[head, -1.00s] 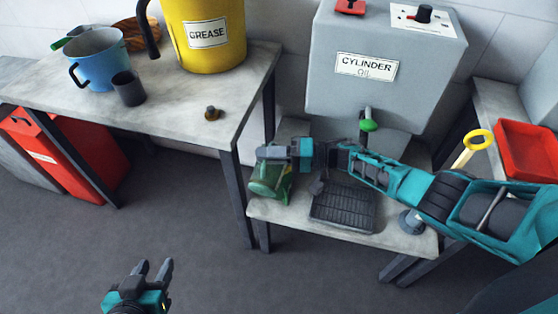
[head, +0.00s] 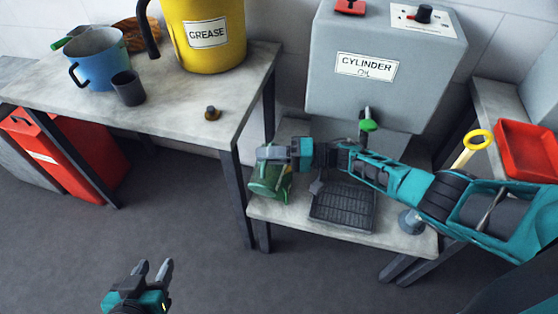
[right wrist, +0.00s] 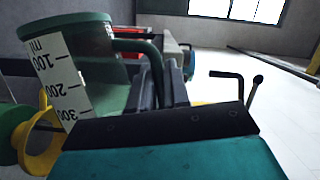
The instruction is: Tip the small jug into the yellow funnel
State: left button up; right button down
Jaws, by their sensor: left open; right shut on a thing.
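The small green jug (head: 268,184) hangs from my right gripper (head: 274,153) at the left end of the low bench in the head view. My right gripper is shut on it and covers its upper part. In the right wrist view the jug (right wrist: 105,72) shows its handle and a white ml scale. A yellow rounded piece (right wrist: 42,140), possibly the yellow funnel, shows beside the jug at lower left there, partly hidden. I cannot make out a funnel in the head view. My left gripper (head: 152,272) is open and empty above the floor.
A black grated tray (head: 342,208) lies on the low bench (head: 400,240) below the grey cylinder oil tank (head: 375,95). The higher table (head: 190,110) holds a yellow grease bucket (head: 210,50), a blue jug (head: 97,62) and a dark cup (head: 128,88). A red tray (head: 527,150) stands at right.

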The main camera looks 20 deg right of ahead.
jog(key=shift+s+a+f+n, duration=0.2)
jog(key=shift+n, duration=0.1)
dwell(0.9)
jog(key=shift+s+a+f, duration=0.15)
jog(key=shift+s+f, duration=0.05)
dwell(0.4)
